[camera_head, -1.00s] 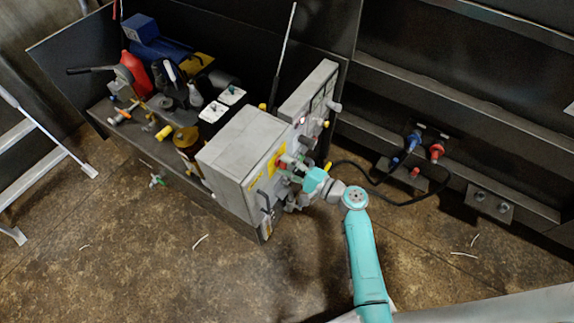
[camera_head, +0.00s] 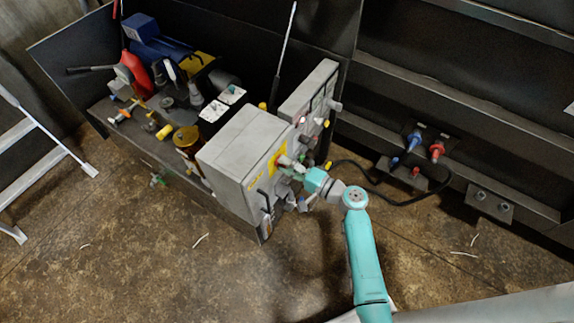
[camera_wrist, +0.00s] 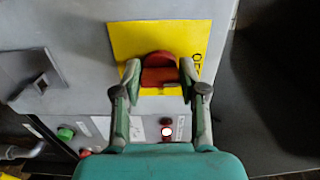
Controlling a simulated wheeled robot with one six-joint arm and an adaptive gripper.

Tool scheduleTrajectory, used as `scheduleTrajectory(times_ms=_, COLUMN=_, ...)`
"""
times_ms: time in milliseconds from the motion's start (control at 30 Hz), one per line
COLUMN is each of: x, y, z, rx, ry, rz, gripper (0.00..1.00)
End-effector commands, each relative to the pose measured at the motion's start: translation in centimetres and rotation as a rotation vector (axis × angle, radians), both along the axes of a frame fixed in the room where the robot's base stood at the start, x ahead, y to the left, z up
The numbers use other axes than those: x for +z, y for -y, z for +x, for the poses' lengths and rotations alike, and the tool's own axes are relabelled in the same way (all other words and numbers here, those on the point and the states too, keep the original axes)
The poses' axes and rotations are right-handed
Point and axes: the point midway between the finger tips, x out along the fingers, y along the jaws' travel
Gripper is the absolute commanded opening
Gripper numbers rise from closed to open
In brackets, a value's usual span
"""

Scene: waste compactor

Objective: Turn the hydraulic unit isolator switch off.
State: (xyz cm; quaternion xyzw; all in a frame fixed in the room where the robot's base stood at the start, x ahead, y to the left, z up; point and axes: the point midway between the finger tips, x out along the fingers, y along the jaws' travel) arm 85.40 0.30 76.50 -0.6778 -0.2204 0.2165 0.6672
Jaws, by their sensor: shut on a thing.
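The isolator switch is a red rotary handle (camera_wrist: 160,72) on a yellow plate (camera_wrist: 125,38) on the side of a grey cabinet, seen close in the wrist view. My gripper (camera_wrist: 160,84) has one finger on each side of the red handle and is shut on it. In the head view, my gripper (camera_head: 290,167) is at the yellow-plated face of the grey cabinet (camera_head: 235,145), and the handle is mostly hidden there. Letters on the plate's right part are partly visible; the rest of the lettering is cut off or hidden.
A second grey panel (camera_head: 308,92) with buttons stands behind the cabinet. A lit lamp (camera_wrist: 167,131) and a green button (camera_wrist: 65,133) show near my fingers. Blue and red hose couplings (camera_head: 437,150) sit on the wall at right.

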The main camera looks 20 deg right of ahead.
Motion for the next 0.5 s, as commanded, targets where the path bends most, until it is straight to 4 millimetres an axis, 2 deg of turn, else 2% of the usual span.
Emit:
scheduleTrajectory(times_ms=133, x=-0.1, y=-0.07, z=-0.06, rx=0.002, ry=-0.002, rz=-0.001, gripper=0.07)
scheduleTrajectory(times_ms=167, x=-0.1, y=-0.07, z=-0.06, rx=0.002, ry=-0.002, rz=-0.001, gripper=0.46)
scheduleTrajectory(times_ms=233, x=-0.1, y=-0.06, z=-0.05, rx=0.001, ry=-0.002, rz=-0.001, gripper=0.64)
scheduleTrajectory(times_ms=267, x=-0.09, y=-0.05, z=-0.05, rx=0.001, ry=-0.002, rz=-0.001, gripper=0.67)
scheduleTrajectory(times_ms=500, x=-0.05, y=-0.02, z=-0.03, rx=0.001, ry=-0.001, rz=0.0, gripper=0.67)
